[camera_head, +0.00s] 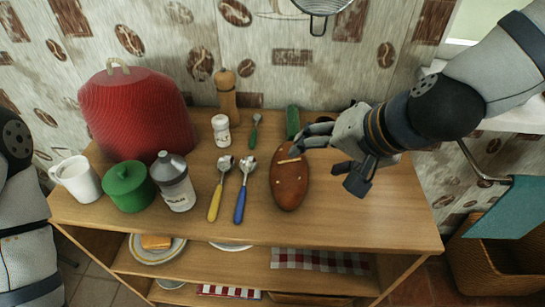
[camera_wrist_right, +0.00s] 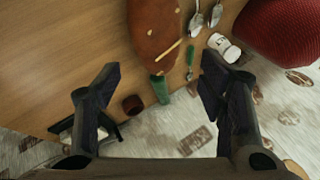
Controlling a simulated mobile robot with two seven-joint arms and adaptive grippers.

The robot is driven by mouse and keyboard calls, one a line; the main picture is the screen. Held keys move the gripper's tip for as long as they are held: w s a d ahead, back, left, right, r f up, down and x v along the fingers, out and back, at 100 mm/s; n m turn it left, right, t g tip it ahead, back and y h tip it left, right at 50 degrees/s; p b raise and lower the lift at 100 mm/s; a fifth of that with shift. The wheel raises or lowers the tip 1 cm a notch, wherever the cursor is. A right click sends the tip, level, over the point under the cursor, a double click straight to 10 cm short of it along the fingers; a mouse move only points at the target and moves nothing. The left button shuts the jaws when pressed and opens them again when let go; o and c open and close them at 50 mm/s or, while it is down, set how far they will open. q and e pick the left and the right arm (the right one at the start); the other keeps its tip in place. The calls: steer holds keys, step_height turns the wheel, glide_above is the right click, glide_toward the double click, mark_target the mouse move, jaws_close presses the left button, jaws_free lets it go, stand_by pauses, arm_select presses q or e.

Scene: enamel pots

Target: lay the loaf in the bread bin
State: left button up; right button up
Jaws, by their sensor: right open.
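The loaf (camera_head: 290,190) is a long brown oval lying on the wooden top, right of the spoons. Small pale marks and a thin pale stick-like strip show on it. It also shows at the top of the right wrist view (camera_wrist_right: 155,28). My right gripper (camera_head: 306,139) is open over the loaf's far end; in the wrist view its fingers (camera_wrist_right: 155,92) stand wide apart with nothing gripped, the loaf beyond them. Part of my left arm shows at the left edge, its gripper out of view. I cannot make out a bread bin.
A red ribbed cover (camera_head: 135,115), white mug (camera_head: 77,180), green pot (camera_head: 129,187) and grey-topped bottle (camera_head: 174,182) stand left. Yellow (camera_head: 216,200) and blue (camera_head: 241,200) handled spoons lie beside the loaf. A green cylinder (camera_head: 293,121) stands behind. The front right top is clear.

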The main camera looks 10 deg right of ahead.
mark_target(297, 165)
steer(key=x, duration=0.7)
steer(key=d+b+x, duration=0.1)
steer(key=x, duration=0.3)
steer(key=shift+a+f, duration=0.15)
steer(key=shift+f, duration=0.3)
steer(key=shift+w+r, duration=0.15)
steer(key=shift+c, duration=0.6)
steer(key=shift+r, duration=0.1)
steer(key=c, duration=1)
